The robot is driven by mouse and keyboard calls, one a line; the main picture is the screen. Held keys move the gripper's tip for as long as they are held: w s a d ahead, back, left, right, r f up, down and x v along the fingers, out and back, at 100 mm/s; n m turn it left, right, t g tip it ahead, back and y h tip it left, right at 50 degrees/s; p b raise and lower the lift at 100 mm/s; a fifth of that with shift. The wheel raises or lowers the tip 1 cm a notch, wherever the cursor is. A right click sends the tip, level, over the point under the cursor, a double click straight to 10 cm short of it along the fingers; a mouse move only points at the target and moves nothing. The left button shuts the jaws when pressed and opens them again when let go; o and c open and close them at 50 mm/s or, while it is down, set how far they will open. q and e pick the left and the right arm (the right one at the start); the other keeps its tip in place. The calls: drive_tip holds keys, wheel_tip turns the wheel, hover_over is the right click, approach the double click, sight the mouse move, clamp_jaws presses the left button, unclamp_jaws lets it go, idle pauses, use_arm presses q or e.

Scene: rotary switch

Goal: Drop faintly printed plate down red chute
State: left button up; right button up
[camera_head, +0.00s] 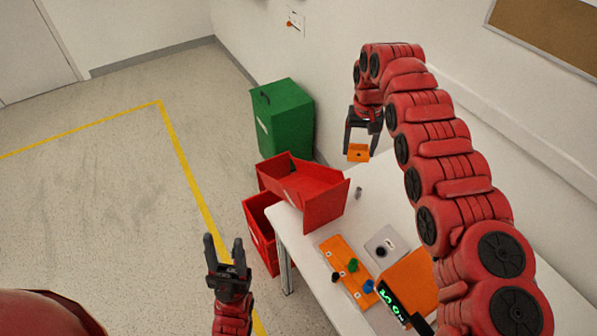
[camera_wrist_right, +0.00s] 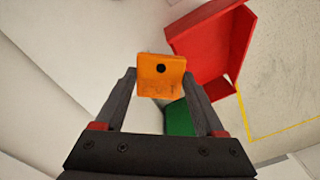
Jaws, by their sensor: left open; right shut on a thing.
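A small orange plate (camera_head: 358,153) is held by my right gripper (camera_head: 361,148) above the far end of the table. In the right wrist view the plate (camera_wrist_right: 161,76) has a dark round hole and faint, unreadable print, and sits between the fingertips of my right gripper (camera_wrist_right: 161,84). The red chute (camera_head: 303,190) stands at the table's far left edge, left of and below the held plate; it also shows in the right wrist view (camera_wrist_right: 212,48). My left gripper (camera_head: 224,254) is open and empty, left of the table.
A red bin (camera_head: 262,232) stands on the floor below the chute. A green bin (camera_head: 284,122) stands by the wall. On the white table (camera_head: 366,206) are an orange panel with coloured knobs (camera_head: 345,270), a grey plate (camera_head: 386,246) and an orange box with a green display (camera_head: 408,288).

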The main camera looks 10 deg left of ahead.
drive_tip(key=a+p, duration=0.6)
drive_tip(key=a, duration=0.1)
drive_tip(key=shift+s, duration=0.4)
drive_tip(key=shift+a+f, duration=0.1)
drive_tip(key=shift+a, duration=0.05)
drive_tip(key=shift+s+a, duration=0.2)
drive_tip(key=shift+s, duration=0.05)
drive_tip(key=shift+w+a+p, duration=0.1)
drive_tip(key=shift+w+p, duration=0.1)
drive_tip(key=shift+p, duration=0.1)
drive_tip(key=shift+s+a+f, duration=0.1)
drive_tip(key=shift+a, duration=0.1)
